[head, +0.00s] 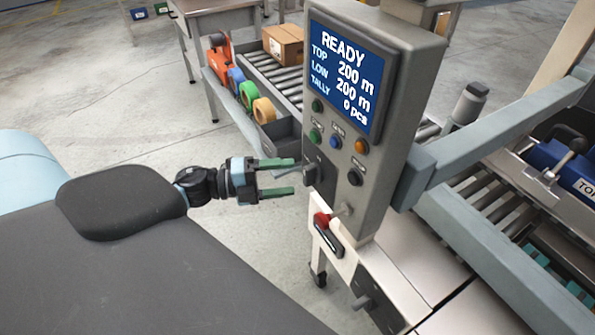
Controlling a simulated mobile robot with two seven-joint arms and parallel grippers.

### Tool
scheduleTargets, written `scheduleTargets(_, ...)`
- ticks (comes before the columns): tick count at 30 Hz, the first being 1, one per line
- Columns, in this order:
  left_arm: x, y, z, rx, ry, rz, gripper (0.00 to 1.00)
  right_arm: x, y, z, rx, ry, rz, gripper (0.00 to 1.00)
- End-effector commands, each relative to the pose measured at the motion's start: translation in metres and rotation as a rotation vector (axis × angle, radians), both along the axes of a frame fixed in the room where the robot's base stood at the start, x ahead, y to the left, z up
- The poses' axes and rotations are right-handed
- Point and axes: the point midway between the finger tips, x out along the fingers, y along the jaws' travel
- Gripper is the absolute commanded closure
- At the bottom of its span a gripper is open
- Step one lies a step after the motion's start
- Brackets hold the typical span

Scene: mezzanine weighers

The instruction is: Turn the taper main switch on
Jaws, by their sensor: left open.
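The taper's grey control box (400,120) stands right of centre in the head view. Its blue screen (343,80) is lit and reads READY, 200 m, 200 m and 0 pcs. A dark switch block (312,174) sits low on its left side, with a short grey handle pointing left. I cannot read which control is labelled main. My left gripper (291,176) is open just left of this block. Its two green fingers lie above and below the handle's end; I cannot tell whether they touch it. My right gripper is out of view.
Several coloured buttons (337,142) sit below the screen. A red-tipped lever (322,220) stands lower on the machine. Tape rolls (249,95) and a cardboard box (284,42) lie behind. A grey-blue beam (490,130) extends right.

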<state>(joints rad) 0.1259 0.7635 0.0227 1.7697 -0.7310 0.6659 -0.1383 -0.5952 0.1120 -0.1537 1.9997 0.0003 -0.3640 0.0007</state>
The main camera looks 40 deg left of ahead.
Motion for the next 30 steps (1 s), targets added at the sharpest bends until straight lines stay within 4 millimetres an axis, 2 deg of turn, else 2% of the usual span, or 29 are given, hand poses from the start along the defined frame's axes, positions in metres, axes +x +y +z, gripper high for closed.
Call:
scheduleTargets(3,-0.013,0.011,-0.002,0.001,0.004,0.0,0.25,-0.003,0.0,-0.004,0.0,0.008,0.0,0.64)
scheduleTargets(9,-0.023,0.023,0.0,0.001,0.0,-0.001,0.25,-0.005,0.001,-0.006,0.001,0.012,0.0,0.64)
scheduleTargets(30,-0.026,0.023,-0.001,-0.018,0.01,0.012,0.25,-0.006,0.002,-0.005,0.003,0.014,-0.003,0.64)
